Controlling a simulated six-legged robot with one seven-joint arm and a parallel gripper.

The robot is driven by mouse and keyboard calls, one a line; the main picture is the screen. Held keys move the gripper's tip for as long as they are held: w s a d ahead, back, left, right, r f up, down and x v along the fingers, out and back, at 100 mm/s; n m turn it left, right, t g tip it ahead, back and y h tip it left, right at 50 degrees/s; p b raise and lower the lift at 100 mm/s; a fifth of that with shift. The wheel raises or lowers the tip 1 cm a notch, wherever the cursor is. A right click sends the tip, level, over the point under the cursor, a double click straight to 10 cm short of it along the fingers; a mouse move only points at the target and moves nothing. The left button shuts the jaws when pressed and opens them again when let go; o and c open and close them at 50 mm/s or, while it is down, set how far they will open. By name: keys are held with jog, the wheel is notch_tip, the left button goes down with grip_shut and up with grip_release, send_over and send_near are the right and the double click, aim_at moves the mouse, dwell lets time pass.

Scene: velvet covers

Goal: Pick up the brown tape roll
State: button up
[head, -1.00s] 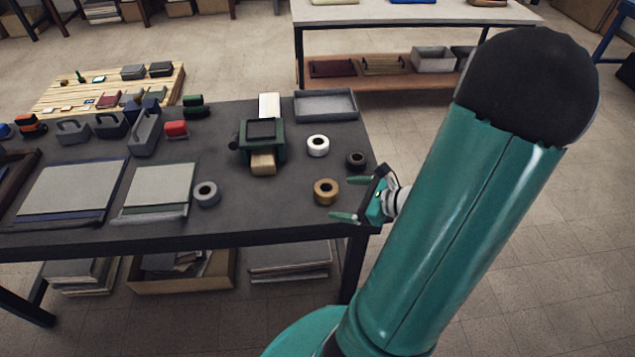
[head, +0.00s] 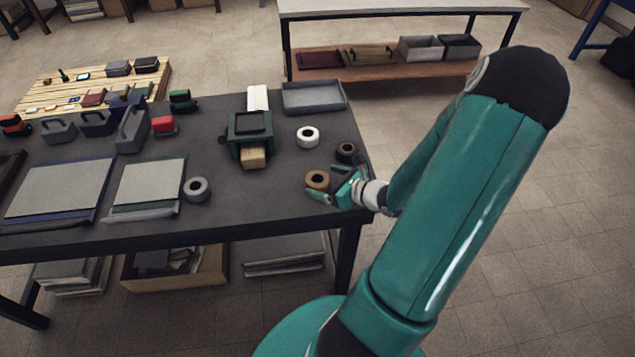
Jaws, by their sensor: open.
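The brown tape roll (head: 317,179) lies flat on the dark table (head: 250,205), near its right end. My gripper (head: 314,182) is open, with its green fingers pointing left. One finger shows on the far side of the roll and the other on its near side, so the roll sits between them in the picture. I cannot tell whether either finger touches it. The roll's right edge is partly hidden by my gripper.
A black tape roll (head: 346,151) lies just behind my gripper. A white tape roll (head: 308,137) lies farther back, and a grey tape roll (head: 197,189) to the left. A green device (head: 249,133) and a grey tray (head: 313,97) stand behind. The table is bare between the grey and brown rolls.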

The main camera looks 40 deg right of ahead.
aim_at(317, 178)
jog(key=x, duration=0.3)
jog(key=shift+w+f, duration=0.15)
jog(key=shift+w, duration=0.2)
jog(key=shift+c, duration=0.2)
jog(key=c, duration=1)
jog(key=shift+c, duration=0.2)
